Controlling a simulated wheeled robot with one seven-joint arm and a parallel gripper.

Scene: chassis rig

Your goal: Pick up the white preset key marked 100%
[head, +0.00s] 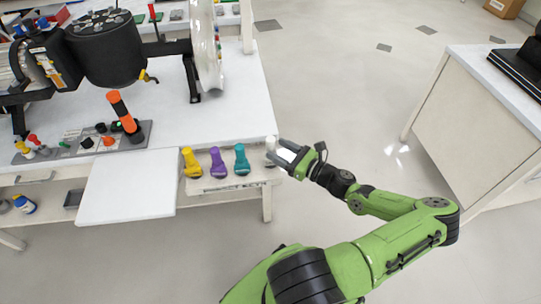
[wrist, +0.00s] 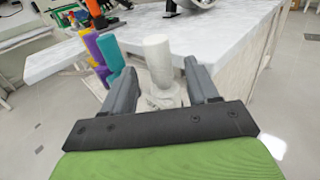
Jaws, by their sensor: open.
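The white preset key (wrist: 158,60) stands at the right end of a row of keys on the table's front rack. In the wrist view it stands upright between the two fingers of my gripper (wrist: 163,92), with gaps visible beside it. In the head view my gripper (head: 283,153) is open at the right end of the rack and partly covers the white key (head: 271,143). The 100% marking on it cannot be read.
Left of the white key stand a teal key (head: 241,160), a purple key (head: 217,163) and a yellow key (head: 191,162). The rack's label (head: 235,187) reads "PRESET KEYS". The white table (head: 235,110) lies behind. Open floor is to the right.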

